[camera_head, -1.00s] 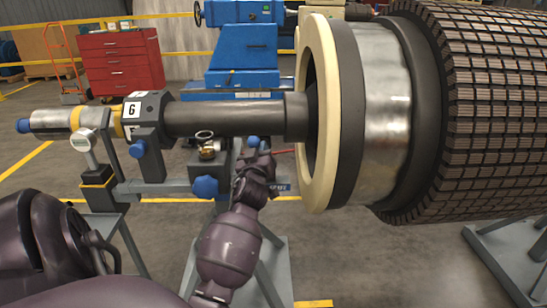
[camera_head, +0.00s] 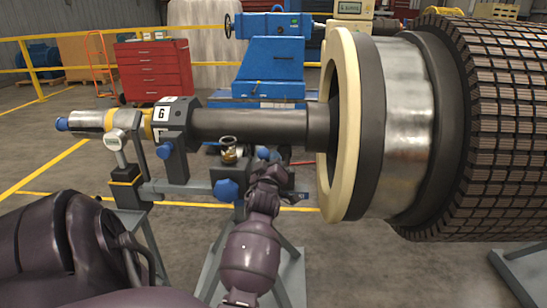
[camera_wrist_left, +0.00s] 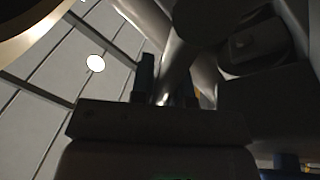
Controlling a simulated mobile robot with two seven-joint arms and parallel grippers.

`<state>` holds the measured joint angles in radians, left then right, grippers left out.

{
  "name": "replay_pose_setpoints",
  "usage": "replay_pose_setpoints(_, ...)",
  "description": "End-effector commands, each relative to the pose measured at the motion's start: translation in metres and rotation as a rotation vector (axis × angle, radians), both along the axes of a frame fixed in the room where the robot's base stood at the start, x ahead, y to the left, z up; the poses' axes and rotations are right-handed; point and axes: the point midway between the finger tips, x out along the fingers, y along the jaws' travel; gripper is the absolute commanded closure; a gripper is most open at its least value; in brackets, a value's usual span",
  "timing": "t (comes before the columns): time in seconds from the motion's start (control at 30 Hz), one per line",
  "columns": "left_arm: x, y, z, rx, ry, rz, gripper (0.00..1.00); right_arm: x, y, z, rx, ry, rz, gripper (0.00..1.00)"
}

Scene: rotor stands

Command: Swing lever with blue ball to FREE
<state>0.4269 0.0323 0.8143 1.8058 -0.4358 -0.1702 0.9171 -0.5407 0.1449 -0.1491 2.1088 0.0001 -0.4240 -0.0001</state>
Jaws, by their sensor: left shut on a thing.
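A small blue ball (camera_head: 262,153) shows just behind the tip of my left gripper (camera_head: 270,168), under the dark shaft. The lever that carries it is mostly hidden by the gripper. My left gripper is shut on what appears to be this lever; the fingers and their contact are too small and dark to make out. The wrist view is dark, with the gripper body (camera_wrist_left: 155,125) against a ceiling. My right gripper is not in view.
The dark shaft (camera_head: 250,125) runs above the gripper to a cream ring (camera_head: 335,190) and large rotor (camera_head: 500,130) on the right. Blue knobs (camera_head: 226,189) and a brass fitting (camera_head: 229,150) stand close left. A red cabinet (camera_head: 152,72) is behind.

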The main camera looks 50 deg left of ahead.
Motion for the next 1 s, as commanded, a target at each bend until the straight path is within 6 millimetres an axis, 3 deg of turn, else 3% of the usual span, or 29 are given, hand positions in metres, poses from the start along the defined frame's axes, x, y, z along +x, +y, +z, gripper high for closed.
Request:
replay_pose_setpoints(0.2,-0.001,0.0,-0.003,-0.009,-0.002,0.0,1.0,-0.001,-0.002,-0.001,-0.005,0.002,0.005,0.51)
replay_pose_setpoints(0.23,-0.001,0.0,-0.003,-0.009,-0.002,0.0,0.81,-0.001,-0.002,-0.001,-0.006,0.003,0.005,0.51)
replay_pose_setpoints(0.4,0.0,0.0,-0.002,-0.007,-0.001,-0.001,0.59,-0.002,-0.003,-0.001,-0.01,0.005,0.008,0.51)
replay_pose_setpoints(0.77,0.0,0.0,0.006,-0.003,-0.004,-0.001,0.59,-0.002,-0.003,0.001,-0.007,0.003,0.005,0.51)
replay_pose_setpoints(1.0,-0.001,0.0,0.047,-0.001,-0.011,0.0,0.59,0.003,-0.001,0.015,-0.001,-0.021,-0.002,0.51)
